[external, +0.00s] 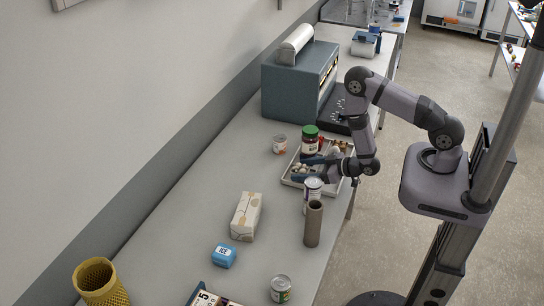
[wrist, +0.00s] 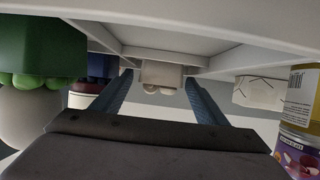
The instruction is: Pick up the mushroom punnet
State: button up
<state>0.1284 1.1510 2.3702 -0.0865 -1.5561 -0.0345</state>
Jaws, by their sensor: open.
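The mushroom punnet (external: 300,169) sits in the white tray (external: 288,181) on the bench in the external view, with pale mushrooms on top. In the wrist view the small pale punnet (wrist: 160,74) shows upside down, with round mushrooms at its lower edge. My gripper (external: 314,167) is low at the tray, with its blue fingers pointing toward the punnet. In the wrist view my gripper (wrist: 159,79) is open, with one finger on either side of the punnet. I cannot tell whether the fingers touch it.
A dark red jar with a green lid (external: 310,140) stands behind my gripper. A can (external: 313,188) and a brown tube (external: 313,224) stand close in front. A green container (wrist: 40,45) is at left in the wrist view.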

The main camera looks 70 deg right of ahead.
aim_at(304, 169)
jog(key=c, duration=1.1)
jog(key=shift+c, duration=0.2)
jog(key=shift+r, duration=0.2)
jog(key=shift+r+b, duration=0.3)
jog(key=shift+r, duration=0.55)
notch_tip(304, 169, up, 7)
jog(key=shift+f+p, duration=0.15)
jog(key=shift+p, duration=0.4)
jog(key=shift+r+p, duration=0.6)
